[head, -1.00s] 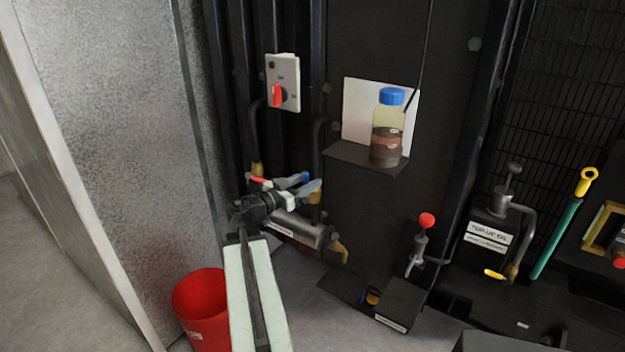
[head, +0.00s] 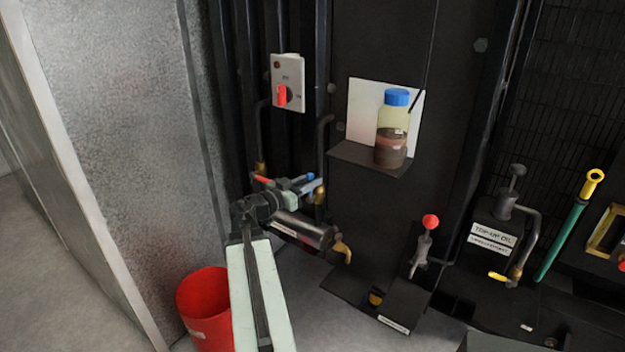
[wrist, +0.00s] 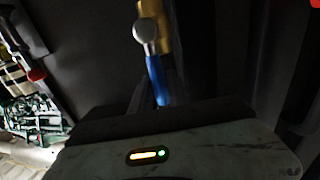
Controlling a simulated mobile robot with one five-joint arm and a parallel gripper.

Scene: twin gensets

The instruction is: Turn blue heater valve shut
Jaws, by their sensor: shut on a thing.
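The blue valve handle (head: 310,177) shows as a small blue end by the heater, mostly hidden by my gripper (head: 308,187). In the wrist view the blue handle (wrist: 157,80) runs from a round silver nut (wrist: 146,30) on a brass valve body (wrist: 154,9) down to my gripper's dark edge. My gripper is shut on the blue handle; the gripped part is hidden. A brass fitting (head: 320,196) stands just right of the fingers.
The dark heater cylinder (head: 305,232) lies just below my gripper. A red handle (head: 263,180) is close on its left. A shelf (head: 350,153) with a blue-capped bottle (head: 391,135) juts out above right. A red bucket (head: 203,305) stands below left.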

